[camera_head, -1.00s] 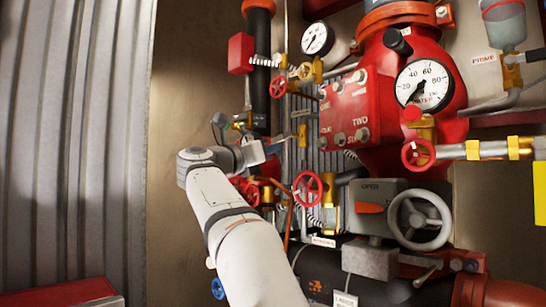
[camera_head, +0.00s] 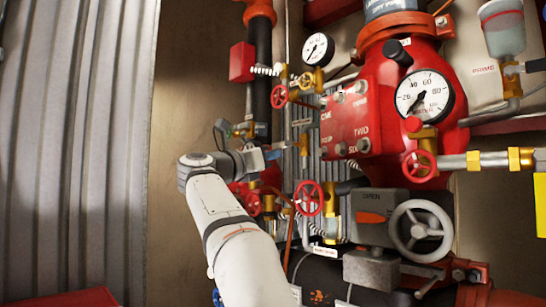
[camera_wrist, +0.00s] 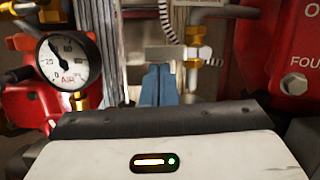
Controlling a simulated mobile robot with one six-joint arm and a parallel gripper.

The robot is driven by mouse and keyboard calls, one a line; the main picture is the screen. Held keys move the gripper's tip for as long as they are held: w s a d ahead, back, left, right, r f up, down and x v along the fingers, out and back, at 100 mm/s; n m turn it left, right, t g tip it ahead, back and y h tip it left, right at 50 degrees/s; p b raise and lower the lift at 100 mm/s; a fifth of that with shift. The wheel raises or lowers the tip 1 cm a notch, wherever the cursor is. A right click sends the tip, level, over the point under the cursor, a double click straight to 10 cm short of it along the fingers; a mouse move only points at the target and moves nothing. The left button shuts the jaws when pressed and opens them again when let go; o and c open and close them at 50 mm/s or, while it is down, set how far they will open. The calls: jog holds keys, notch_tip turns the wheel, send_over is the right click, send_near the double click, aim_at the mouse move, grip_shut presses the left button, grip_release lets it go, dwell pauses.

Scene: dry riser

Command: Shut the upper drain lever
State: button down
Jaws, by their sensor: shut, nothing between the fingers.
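My gripper (camera_head: 274,153) is at the end of my white arm, left of the red riser valve body. Its blue fingers (camera_wrist: 160,84) are shut with nothing between them. In the wrist view a pale grey lever (camera_wrist: 150,56) lies roughly horizontal, just beyond the fingertips. It joins a metal and brass valve fitting (camera_wrist: 195,48) on a vertical pipe at its right. The fingertips overlap the lever's lower edge; I cannot tell whether they touch it. In the head view the brass fitting (camera_head: 303,145) stands just right of the fingertips, and the lever is hard to make out.
An air gauge (camera_wrist: 64,62) stands left of the fingers and a red lettered box (camera_wrist: 285,50) right. In the head view, red handwheels (camera_head: 308,198) sit below and a large grey handwheel (camera_head: 420,231) lower right. Bare wall (camera_head: 185,70) is open at left.

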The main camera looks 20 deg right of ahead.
notch_tip(320, 180, down, 5)
jog(key=b, duration=0.5)
jog(key=r+b+v, duration=0.1)
jog(key=v, duration=0.8)
jog(key=shift+s+a, duration=0.2)
jog(key=shift+a, duration=0.2)
jog(key=shift+f, duration=0.1)
jog(key=shift+f, duration=0.1)
